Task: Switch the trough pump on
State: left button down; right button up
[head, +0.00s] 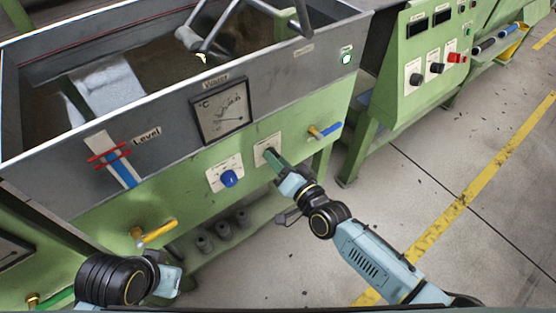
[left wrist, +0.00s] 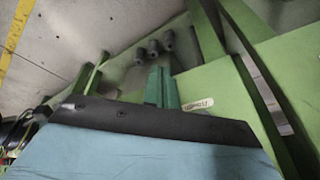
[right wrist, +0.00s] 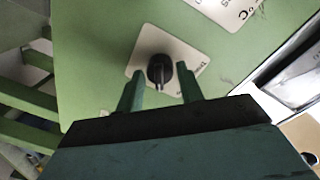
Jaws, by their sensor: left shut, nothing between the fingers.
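The trough pump switch is a black knob (right wrist: 160,72) on a white plate on the green panel; only part of its lettering can be read. In the head view its plate (head: 264,149) shows, with the knob hidden by my gripper. My right gripper (head: 272,157) is at this plate. In the right wrist view its green fingers (right wrist: 160,80) are open, one on each side of the knob, with visible gaps. My left gripper (left wrist: 161,85) is shut and empty in the left wrist view, away from the switch, with its fingers toward the green frame.
A blue knob (head: 229,178) sits left of the switch. A blue-handled valve (head: 325,132) and a yellow-handled valve (head: 154,233) stick out of the panel. The water gauge (head: 222,110) is above. Another green control cabinet (head: 430,50) stands right. The floor at right is clear.

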jog(key=shift+o, duration=1.2)
pick_arm(q)
jog(key=a+f+p, duration=0.3)
jog(key=f, duration=0.6)
jog(key=shift+w+f+g+y+p, duration=0.2)
jog(key=shift+g+y+p, duration=0.1)
jog(key=shift+y+p, duration=0.1)
pick_arm(e)
jog(key=v, duration=1.3)
jog(key=shift+s, duration=0.2)
pick_arm(q)
jog(key=shift+a, duration=0.1)
